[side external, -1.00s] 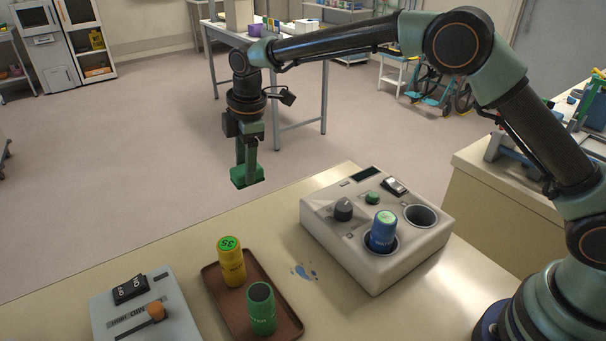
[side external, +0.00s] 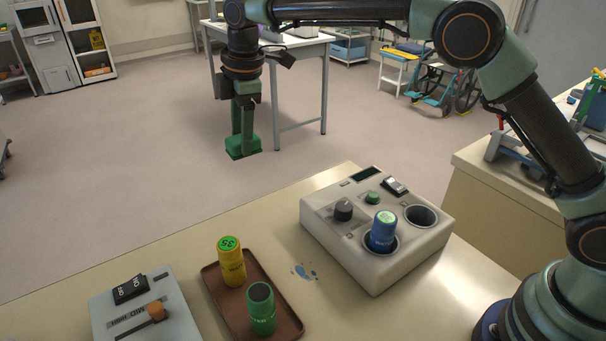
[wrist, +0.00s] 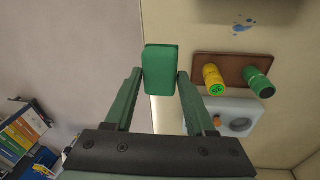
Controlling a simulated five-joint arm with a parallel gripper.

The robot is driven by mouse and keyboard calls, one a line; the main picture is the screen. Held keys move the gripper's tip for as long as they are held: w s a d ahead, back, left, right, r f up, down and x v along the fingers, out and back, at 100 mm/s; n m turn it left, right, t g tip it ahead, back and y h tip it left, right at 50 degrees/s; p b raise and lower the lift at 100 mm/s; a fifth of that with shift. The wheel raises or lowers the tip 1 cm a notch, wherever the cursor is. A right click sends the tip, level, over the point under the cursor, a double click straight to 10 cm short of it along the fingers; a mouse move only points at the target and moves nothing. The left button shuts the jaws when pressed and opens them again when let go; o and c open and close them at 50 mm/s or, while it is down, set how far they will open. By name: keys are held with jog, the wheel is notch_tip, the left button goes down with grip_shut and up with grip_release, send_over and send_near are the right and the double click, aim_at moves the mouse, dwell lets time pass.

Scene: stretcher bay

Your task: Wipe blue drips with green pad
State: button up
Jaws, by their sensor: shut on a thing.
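My gripper (side external: 243,138) is shut on the green pad (side external: 242,153). It holds the pad in the air beyond the far edge of the table, high over the floor. In the wrist view the pad (wrist: 162,70) sits between the two fingertips. The blue drips (side external: 304,272) are a small splash of several spots on the tabletop, between the brown tray and the grey-white box. They also show in the wrist view (wrist: 242,24) near the top right. The pad is apart from the drips.
A brown tray (side external: 290,320) holds a yellow bottle (side external: 231,262) and a green bottle (side external: 261,309). A grey-white box (side external: 376,273) holds a blue bottle (side external: 383,232) and has an empty round well (side external: 420,215). A switch panel (side external: 170,330) stands at the front left. The tabletop around the drips is clear.

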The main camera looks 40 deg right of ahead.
jog(key=s+f, duration=0.2)
jog(key=s, duration=0.1)
jog(key=s+f, duration=0.2)
jog(key=s, duration=0.1)
jog(key=s+a+f, duration=0.1)
jog(key=s, duration=0.2)
jog(key=shift+s+f, duration=0.15)
jog(key=shift+f, duration=0.25)
jog(key=s+d+f, duration=0.2)
jog(key=s+f, duration=0.1)
jog(key=s, duration=0.3)
jog(key=s+d+f, duration=0.1)
jog(key=s+f, duration=0.2)
jog(key=s, duration=0.4)
jog(key=shift+w+d+f, duration=0.1)
jog(key=shift+f, duration=3.9)
jog(key=shift+c, duration=0.2)
jog(key=shift+w+f, duration=0.15)
jog(key=shift+w, duration=0.65)
jog(key=shift+c, duration=0.5)
jog(key=shift+w, duration=2.6)
jog(key=shift+s, duration=3.5)
jog(key=shift+w, duration=3.5)
jog(key=shift+s, duration=3.45)
jog(key=shift+r, duration=4.1)
grip_shut()
